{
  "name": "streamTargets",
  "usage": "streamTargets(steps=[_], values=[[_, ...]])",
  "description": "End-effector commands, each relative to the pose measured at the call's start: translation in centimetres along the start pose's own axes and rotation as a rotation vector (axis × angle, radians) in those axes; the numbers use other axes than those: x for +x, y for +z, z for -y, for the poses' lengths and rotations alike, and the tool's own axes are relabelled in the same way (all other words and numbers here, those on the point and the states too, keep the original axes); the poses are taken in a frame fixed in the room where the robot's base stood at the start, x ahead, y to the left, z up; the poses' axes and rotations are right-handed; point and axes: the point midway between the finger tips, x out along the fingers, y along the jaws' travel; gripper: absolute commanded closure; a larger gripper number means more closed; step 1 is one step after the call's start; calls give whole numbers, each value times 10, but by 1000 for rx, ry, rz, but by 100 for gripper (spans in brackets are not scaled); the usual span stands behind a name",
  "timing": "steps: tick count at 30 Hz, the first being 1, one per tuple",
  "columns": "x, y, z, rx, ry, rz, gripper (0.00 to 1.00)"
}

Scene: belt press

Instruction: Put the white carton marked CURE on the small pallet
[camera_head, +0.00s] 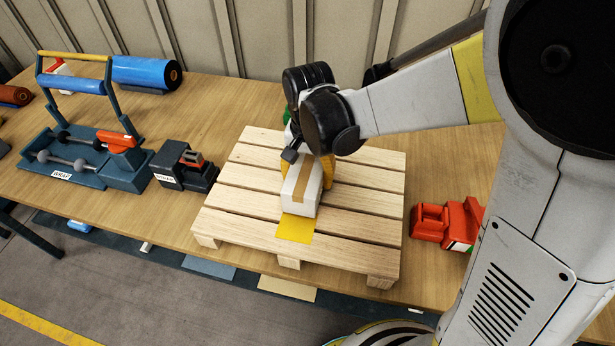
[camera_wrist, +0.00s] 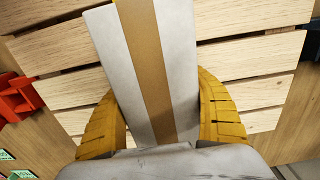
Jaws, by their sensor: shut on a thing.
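A white carton (camera_head: 302,190) with a brown tape strip is between the yellow fingers of my gripper (camera_head: 308,170). The carton also fills the middle of the wrist view (camera_wrist: 120,50), with a yellow finger of my gripper (camera_wrist: 160,115) against each side. The carton is at the small wooden pallet (camera_head: 345,222), over its middle slats. A yellow patch (camera_head: 295,228) shows on the pallet just in front of the carton. I cannot tell whether the carton's underside touches the pallet. No CURE marking shows on its visible faces.
On the wooden bench, a black device (camera_head: 183,168) stands left of the pallet and a blue wrapping frame marked WRAP (camera_head: 95,150) farther left. A blue roll (camera_head: 147,73) lies behind. A red tool (camera_head: 445,222) lies right of the pallet.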

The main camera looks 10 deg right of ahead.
Motion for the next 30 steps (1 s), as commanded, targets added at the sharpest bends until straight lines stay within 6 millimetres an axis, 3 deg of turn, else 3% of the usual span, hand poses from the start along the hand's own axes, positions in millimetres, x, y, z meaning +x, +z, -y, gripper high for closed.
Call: streamTargets(steps=[3, 14, 15, 17, 26, 30], values=[[15, 0, 0, 0, 0, 0, 75], [18, 0, 0, 0, 0, 0, 75], [17, 0, 0, 0, 0, 0, 25], [17, 0, 0, 0, 0, 0, 11], [16, 0, 0, 0, 0, 0, 11], [2, 0, 0, 0, 0, 0, 11]])
